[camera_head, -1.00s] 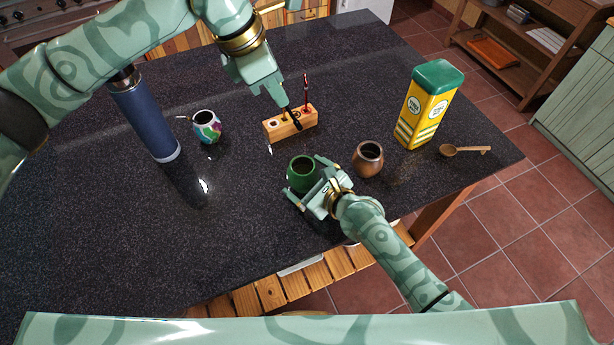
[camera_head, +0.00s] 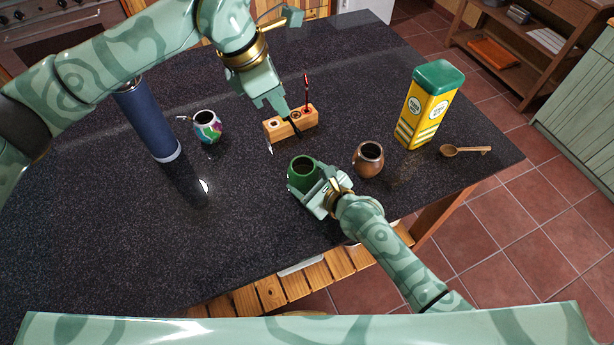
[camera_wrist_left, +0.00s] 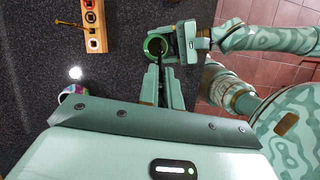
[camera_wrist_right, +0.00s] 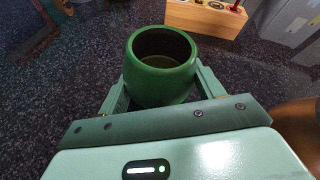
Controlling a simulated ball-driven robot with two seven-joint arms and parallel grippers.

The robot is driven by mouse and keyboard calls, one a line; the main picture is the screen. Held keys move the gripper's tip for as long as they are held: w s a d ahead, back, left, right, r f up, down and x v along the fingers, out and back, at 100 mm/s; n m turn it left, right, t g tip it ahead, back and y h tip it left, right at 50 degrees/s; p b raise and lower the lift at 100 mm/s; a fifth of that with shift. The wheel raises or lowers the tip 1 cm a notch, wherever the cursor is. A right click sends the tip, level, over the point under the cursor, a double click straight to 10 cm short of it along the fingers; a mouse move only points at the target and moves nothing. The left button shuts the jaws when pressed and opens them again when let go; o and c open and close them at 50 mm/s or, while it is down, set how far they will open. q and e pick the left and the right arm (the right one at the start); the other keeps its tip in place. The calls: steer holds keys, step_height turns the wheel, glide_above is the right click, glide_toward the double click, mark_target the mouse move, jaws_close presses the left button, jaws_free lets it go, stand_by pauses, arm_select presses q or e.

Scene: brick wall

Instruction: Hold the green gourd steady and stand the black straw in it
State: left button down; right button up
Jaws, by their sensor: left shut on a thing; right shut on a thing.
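The green gourd (camera_head: 302,171) stands upright on the dark counter, mouth up. My right gripper (camera_head: 312,183) is shut on it, with one finger at each side in the right wrist view (camera_wrist_right: 160,86). My left gripper (camera_head: 290,117) is higher, in front of the wooden holder in the head view. It is shut on the black straw (camera_wrist_left: 163,72), a thin dark line between its fingers in the left wrist view. There the straw overlaps the lower edge of the gourd's mouth (camera_wrist_left: 155,46); I cannot tell its height above it. The fingers hide part of the straw.
The wooden holder (camera_head: 310,118) with a red straw (camera_head: 306,88) stands behind the gourd. A brown gourd (camera_head: 368,160) is close on the right, with a yellow tin (camera_head: 428,108) and wooden spoon (camera_head: 465,150) beyond. A painted gourd (camera_head: 207,127) and blue flask (camera_head: 150,125) stand left.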

arm_select(q)
step_height(320, 180, down, 10)
steer(key=shift+r, duration=0.15)
stand_by(1.0)
steer(key=c, duration=1.5)
jaws_free()
steer(key=v, duration=1.2)
